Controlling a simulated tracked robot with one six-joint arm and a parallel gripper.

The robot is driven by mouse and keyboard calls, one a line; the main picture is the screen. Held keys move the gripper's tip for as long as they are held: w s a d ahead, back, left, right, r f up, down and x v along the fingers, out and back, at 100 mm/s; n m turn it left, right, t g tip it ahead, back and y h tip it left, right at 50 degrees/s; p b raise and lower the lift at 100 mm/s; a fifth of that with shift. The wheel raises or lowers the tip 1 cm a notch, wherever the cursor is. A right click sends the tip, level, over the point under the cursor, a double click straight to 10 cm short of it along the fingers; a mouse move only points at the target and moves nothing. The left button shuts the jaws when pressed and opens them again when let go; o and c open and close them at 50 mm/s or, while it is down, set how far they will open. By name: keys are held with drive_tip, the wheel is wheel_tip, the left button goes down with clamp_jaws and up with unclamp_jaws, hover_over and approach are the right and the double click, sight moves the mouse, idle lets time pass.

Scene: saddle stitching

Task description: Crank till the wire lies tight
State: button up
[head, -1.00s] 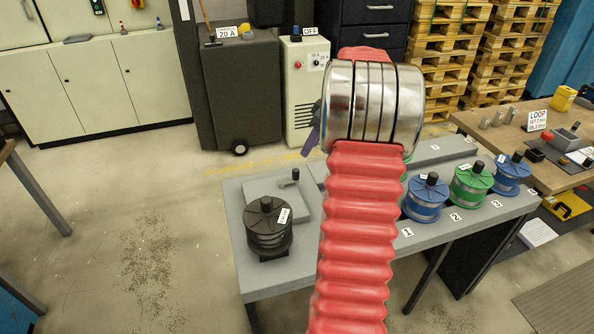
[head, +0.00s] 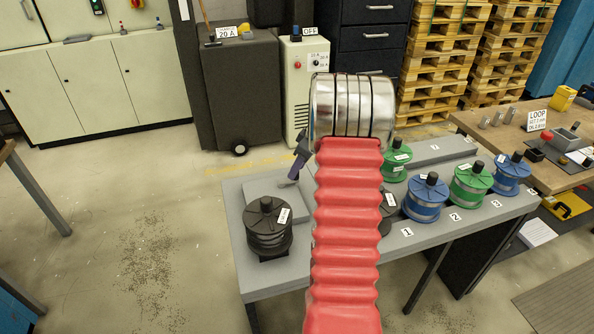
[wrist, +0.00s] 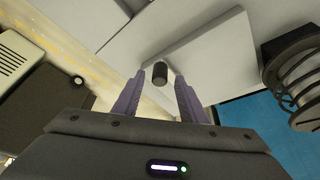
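The crank's dark upright knob (wrist: 160,73) stands on a flat grey plate (wrist: 213,60) in the wrist view. My gripper (wrist: 159,78) is open, with its two purple fingers on either side of the knob and gaps showing at both sides. In the head view my gripper (head: 295,171) points down at the grey plate (head: 262,190), and the knob is hidden there. A black wire spool (head: 267,228) with a white tag stands in front of the plate; it shows at the right of the wrist view (wrist: 301,75). I cannot make out the wire's tightness.
Blue (head: 427,199) and green (head: 470,182) spools stand along the grey bench (head: 330,262) to the right. A dark spool (head: 387,213) is partly behind my arm. A wooden table (head: 490,121) with a LOOP sign (head: 537,120) is at the right.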

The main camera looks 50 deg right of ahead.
drive_tip(key=shift+x, duration=1.1)
drive_tip(key=shift+c, duration=0.5)
clamp_jaws()
drive_tip(key=shift+d, duration=0.2)
drive_tip(key=shift+a, duration=0.15)
